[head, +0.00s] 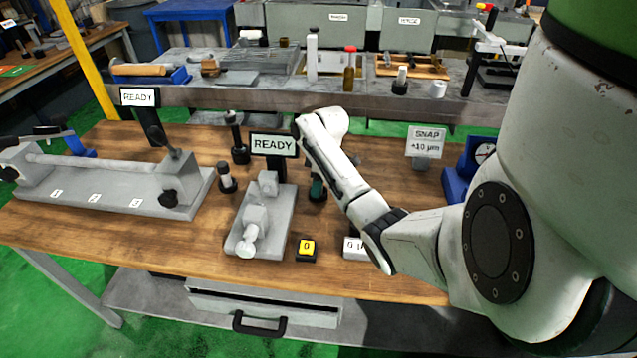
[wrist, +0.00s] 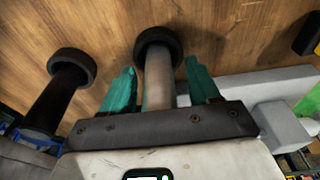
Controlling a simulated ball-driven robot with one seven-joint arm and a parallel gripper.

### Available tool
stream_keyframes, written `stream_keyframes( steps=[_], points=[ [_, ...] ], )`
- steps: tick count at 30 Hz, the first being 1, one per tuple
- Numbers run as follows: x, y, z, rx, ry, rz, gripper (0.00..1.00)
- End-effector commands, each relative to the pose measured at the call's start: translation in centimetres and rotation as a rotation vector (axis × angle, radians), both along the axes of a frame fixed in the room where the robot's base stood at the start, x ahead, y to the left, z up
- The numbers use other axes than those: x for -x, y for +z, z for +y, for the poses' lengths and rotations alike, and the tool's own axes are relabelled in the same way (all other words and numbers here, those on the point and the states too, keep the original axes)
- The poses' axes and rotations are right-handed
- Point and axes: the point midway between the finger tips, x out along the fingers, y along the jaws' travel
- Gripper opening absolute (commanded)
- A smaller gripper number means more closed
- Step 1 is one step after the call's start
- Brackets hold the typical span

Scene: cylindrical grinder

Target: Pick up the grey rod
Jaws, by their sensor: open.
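A grey rod (wrist: 158,82) stands in a round black base on the wooden bench (wrist: 225,25) in the wrist view. My gripper (wrist: 160,68) is open, with one teal finger on each side of the rod. Narrow gaps show between the fingers and the rod, so they look apart from it. In the head view my gripper (head: 317,187) is low over the bench, just right of the small grey fixture. My arm hides most of the rod there.
A black rod (wrist: 55,102) in a black base stands close beside my gripper. The grey fixture (head: 262,222) with a READY sign (head: 273,145) is at its left. A yellow button (head: 306,247) is nearer the front edge. A dial gauge (head: 482,154) stands at the right.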

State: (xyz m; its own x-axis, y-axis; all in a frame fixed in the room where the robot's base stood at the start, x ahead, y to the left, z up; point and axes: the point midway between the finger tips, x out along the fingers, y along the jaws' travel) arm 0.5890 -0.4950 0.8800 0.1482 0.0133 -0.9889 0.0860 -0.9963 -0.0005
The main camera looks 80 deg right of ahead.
Motion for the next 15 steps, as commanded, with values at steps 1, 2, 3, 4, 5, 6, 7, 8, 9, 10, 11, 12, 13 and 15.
stream_keyframes(
  steps=[1,2,3,4,5,6,7,8,9,10,11,12,13,15],
  points=[
    [-0.01,-0.03,-0.01,0.0,0.0,0.0,0.61],
    [-0.01,-0.03,-0.01,0.0,0.0,0.0,0.61],
    [-0.01,-0.02,-0.01,0.001,0.0,0.0,0.61],
    [-0.01,-0.02,-0.01,0.0,0.0,0.0,0.61],
    [-0.01,-0.01,-0.01,0.0,0.0,0.0,0.61],
    [-0.01,-0.01,-0.01,0.0,0.0,0.0,0.58],
    [-0.01,0.0,-0.01,0.0,0.0,0.0,0.55],
    [-0.01,0.0,-0.01,0.001,0.0,0.0,0.52],
    [-0.01,0.01,-0.01,0.001,0.0,0.0,0.48],
    [-0.01,0.01,-0.01,0.001,0.0,0.0,0.46],
    [-0.01,0.01,-0.02,0.001,0.0,0.0,0.43],
    [-0.01,0.01,-0.02,0.001,0.0,0.0,0.39],
    [-0.01,0.02,-0.02,0.001,0.0,0.0,0.36],
    [-0.02,0.02,-0.02,0.001,0.0,0.0,0.29]
  ],
)
